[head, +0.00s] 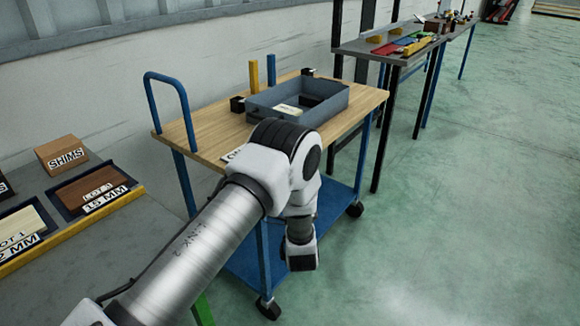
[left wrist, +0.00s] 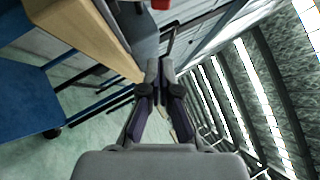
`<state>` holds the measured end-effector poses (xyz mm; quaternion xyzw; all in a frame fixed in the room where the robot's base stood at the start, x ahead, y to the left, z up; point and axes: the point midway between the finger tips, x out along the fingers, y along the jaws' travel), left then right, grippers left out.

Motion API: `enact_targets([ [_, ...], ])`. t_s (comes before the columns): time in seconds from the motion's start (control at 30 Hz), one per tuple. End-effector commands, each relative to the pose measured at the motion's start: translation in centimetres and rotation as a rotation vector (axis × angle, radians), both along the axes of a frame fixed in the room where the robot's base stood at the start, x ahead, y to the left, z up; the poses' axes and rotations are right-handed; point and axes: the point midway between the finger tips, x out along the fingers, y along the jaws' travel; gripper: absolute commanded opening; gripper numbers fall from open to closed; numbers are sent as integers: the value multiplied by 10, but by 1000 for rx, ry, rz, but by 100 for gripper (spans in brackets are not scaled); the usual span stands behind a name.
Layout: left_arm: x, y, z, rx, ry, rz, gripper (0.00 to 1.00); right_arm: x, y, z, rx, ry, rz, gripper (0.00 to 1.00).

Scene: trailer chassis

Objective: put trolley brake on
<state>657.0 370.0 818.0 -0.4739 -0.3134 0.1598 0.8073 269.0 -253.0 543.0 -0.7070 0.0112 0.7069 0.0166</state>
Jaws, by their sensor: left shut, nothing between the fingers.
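The trolley has a wooden top (head: 205,130), blue legs and a blue lower shelf (head: 335,207). It stands on black casters, one at the near corner (head: 267,307) and one at the right (head: 354,209). I cannot make out a brake on either. My left arm reaches across the trolley's near side and hides part of it; its fingers do not show in the head view. In the left wrist view my left gripper (left wrist: 160,70) is shut and empty, beside the trolley's wooden edge (left wrist: 95,35). My right gripper is not in view.
A grey open box (head: 325,108) stands on the trolley top. A blue handle (head: 168,76) rises at its left end. A bench with shims boxes (head: 62,153) is at the left, another table (head: 385,48) behind. A small red thing (left wrist: 160,4) shows in the left wrist view. Floor at right is clear.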

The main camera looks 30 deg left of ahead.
Motion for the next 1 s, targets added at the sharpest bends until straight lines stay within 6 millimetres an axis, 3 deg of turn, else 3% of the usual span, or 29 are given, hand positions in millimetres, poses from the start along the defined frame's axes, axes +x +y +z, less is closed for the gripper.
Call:
enact_targets([
  [0.4,64,52,34,-2,-4,4,0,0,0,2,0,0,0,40],
  [0.6,65,77,47,-1,0,1,0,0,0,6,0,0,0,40],
  [1.0,65,81,50,-1,1,-1,0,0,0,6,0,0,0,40],
])
